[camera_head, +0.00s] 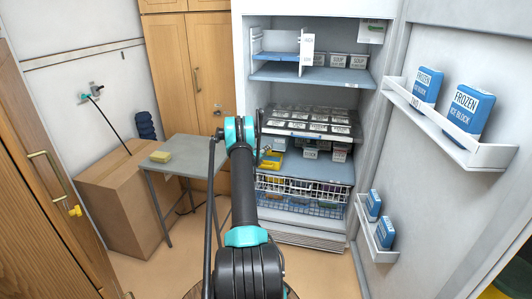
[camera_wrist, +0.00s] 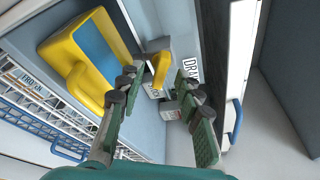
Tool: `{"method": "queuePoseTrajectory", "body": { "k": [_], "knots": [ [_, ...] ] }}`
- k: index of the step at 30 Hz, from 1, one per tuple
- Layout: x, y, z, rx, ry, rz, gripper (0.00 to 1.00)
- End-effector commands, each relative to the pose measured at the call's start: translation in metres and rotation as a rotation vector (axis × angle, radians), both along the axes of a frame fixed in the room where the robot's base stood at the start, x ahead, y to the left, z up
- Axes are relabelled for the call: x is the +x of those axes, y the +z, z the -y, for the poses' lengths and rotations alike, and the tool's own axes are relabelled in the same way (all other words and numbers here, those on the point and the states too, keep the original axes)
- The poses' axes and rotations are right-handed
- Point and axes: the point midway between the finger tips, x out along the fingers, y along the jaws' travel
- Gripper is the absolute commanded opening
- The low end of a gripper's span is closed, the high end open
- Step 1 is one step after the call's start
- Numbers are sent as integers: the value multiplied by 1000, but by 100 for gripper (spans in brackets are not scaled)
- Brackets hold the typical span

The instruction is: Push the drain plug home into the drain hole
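In the wrist view, a small yellow piece (camera_wrist: 160,68), which looks like the drain plug, stands by a white label reading "DRA…" (camera_wrist: 191,70). The rest of the label is cut off by my finger. My gripper (camera_wrist: 157,78) is open, its two green fingers on either side of the yellow piece, with visible gaps. I cannot tell its depth from the fingertips. The drain hole is not clearly visible. In the head view my arm reaches into the open fridge and hides most of the gripper and plug.
A large yellow-and-blue item (camera_wrist: 82,66) lies close left of my fingers. A shelf of labelled packs (camera_head: 312,124) is above, and a wire basket (camera_head: 302,194) below. The fridge door (camera_head: 420,150) stands open on the right. A grey table (camera_head: 190,156) is left.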

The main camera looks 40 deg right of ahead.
Motion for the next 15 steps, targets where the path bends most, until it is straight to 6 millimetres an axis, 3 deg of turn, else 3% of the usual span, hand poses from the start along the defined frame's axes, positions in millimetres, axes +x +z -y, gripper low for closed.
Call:
{"method": "queuePoseTrajectory", "body": {
  "k": [15],
  "knots": [
    [-40, 14, -84, 0, 2, -1, 35]
  ]
}}
